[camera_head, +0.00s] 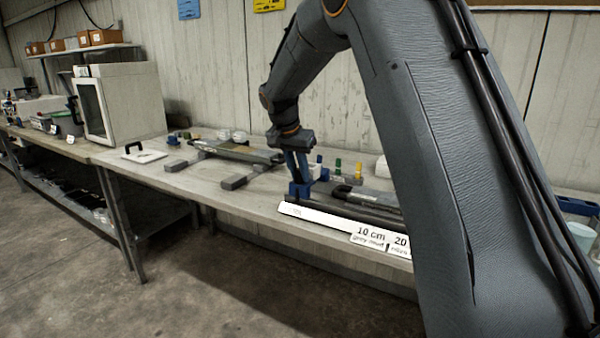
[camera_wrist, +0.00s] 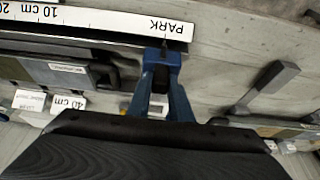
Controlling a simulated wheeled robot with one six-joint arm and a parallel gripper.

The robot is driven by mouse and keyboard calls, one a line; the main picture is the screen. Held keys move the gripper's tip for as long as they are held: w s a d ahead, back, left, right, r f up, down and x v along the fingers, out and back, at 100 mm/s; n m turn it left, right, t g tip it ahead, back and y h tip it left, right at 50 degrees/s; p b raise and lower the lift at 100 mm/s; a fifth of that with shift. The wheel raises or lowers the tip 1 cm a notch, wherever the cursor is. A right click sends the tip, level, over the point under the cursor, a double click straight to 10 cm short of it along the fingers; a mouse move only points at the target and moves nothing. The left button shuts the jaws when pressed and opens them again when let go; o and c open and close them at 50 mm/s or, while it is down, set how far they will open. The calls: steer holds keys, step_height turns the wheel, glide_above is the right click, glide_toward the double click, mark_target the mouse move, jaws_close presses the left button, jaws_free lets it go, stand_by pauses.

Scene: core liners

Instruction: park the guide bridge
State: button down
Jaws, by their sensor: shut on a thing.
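The guide bridge, a blue block (camera_head: 299,189), sits at the left end of a dark rail beside a white scale strip (camera_head: 340,217). In the wrist view the blue bridge (camera_wrist: 162,57) is beside the strip's end marked PARK (camera_wrist: 172,27). My gripper (camera_head: 297,178) reaches down from above and is shut on the bridge. Its blue fingers (camera_wrist: 162,88) also show in the wrist view, on either side of the bridge. The bridge's underside and its contact with the rail are hidden.
Label cards (camera_head: 369,236) stand at the front edge. A white cabinet (camera_head: 122,100) is at the far left.

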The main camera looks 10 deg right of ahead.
steer(key=c, duration=1.6)
jaws_free()
steer(key=shift+w+a, duration=0.3)
steer(key=shift+a, duration=0.05)
steer(key=shift+d, duration=0.2)
steer(key=shift+s, duration=0.1)
steer(key=shift+r, duration=0.3)
steer(key=b+v, duration=0.1)
steer(key=v, duration=0.6)
steer(key=shift+s+a+r, duration=0.1)
steer(key=shift+s+a, duration=0.05)
steer(key=s+d+f+n+g+y, duration=0.1)
steer(key=s+f, duration=0.5)
steer(key=s, duration=0.7)
steer(key=s+d+f+n+g+y+p, duration=0.1)
steer(key=s+f+n, duration=0.3)
steer(key=s, duration=0.8)
steer(key=s+f+n+g+y, duration=0.1)
steer(key=s+f+n, duration=0.2)
steer(key=s+f, duration=0.5)
steer(key=shift+s+d+f, duration=0.1)
steer(key=shift+s+d, duration=0.1)
steer(key=shift+s, duration=1.2)
steer(key=shift+s+d+f, duration=0.1)
steer(key=shift+s+d, duration=0.1)
steer(key=shift+s, duration=1.2)
